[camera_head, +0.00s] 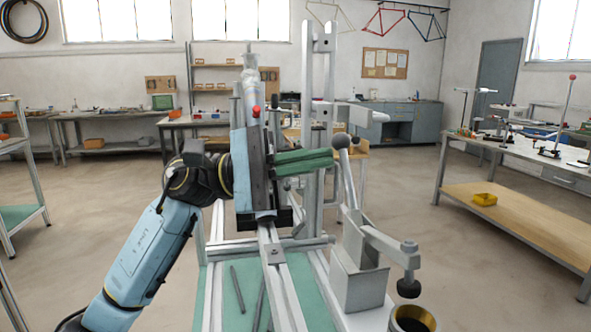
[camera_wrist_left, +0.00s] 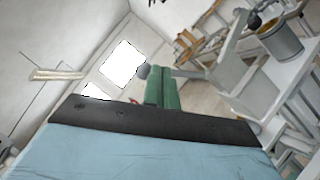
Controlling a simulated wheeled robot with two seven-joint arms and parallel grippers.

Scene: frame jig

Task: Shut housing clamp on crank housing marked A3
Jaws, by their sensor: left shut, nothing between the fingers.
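My left gripper (camera_head: 329,158) has its green fingers together, with nothing between them. Its tips are beside the dark ball knob (camera_head: 341,141) on the lever of the housing clamp (camera_head: 357,285); I cannot tell whether they touch. The lever stands nearly upright, leaning slightly left. The clamp arm reaches right and carries a black foot (camera_head: 408,289). The crank housing (camera_head: 412,320), a dark cup with a brass bore, is cut off at the bottom edge, near the foot. No A3 mark is readable. My right gripper is out of view.
A tall grey upright (camera_head: 319,100) of the jig stands behind the fingers. Jig rails (camera_head: 282,290) and loose dark rods (camera_head: 237,289) lie over a green surface below.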

